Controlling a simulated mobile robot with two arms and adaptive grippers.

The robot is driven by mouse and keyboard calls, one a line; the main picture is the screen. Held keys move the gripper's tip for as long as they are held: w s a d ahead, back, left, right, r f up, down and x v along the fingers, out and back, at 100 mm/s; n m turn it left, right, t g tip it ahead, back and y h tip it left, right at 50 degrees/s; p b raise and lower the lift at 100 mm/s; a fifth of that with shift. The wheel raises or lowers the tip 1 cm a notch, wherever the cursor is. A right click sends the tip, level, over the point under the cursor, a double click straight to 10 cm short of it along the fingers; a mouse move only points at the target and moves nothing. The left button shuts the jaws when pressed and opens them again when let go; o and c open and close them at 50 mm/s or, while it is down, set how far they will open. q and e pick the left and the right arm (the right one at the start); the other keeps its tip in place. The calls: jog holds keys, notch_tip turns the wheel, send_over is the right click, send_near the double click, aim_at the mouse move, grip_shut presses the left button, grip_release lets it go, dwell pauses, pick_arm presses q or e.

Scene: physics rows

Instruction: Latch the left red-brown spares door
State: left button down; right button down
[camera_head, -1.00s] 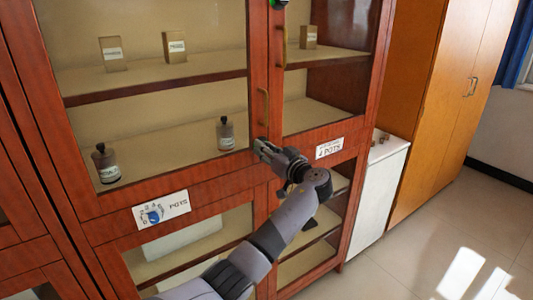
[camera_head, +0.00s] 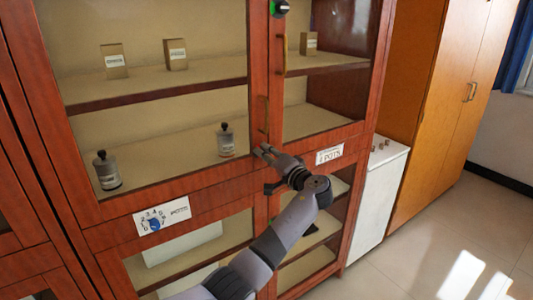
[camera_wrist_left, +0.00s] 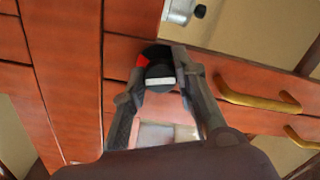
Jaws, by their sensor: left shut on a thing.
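The left red-brown spares door (camera_head: 165,185) is a glazed upper cabinet door with a brass handle (camera_head: 263,114) near its right edge. It looks flush with its neighbour. My left gripper (camera_head: 264,151) is at the door's lower right corner, below the handle. In the left wrist view, its fingers (camera_wrist_left: 161,82) are shut on a round black latch knob (camera_wrist_left: 158,62) with a white bar and a red sector. The fingers hide the knob in the head view. My right gripper is out of view.
A black knob with green (camera_head: 279,8) sits higher up between the doors. The right door has its own brass handle (camera_head: 284,54). Bottles and small boxes stand behind glass. A white cabinet (camera_head: 378,195) stands at right; the floor beyond is clear.

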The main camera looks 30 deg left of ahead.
pick_arm(q)
jog(key=shift+m+p, duration=0.7)
jog(key=shift+m, duration=0.9)
jog(key=c, duration=1.3)
grip_release()
jog(key=v, duration=1.2)
jog(key=shift+f, duration=0.1)
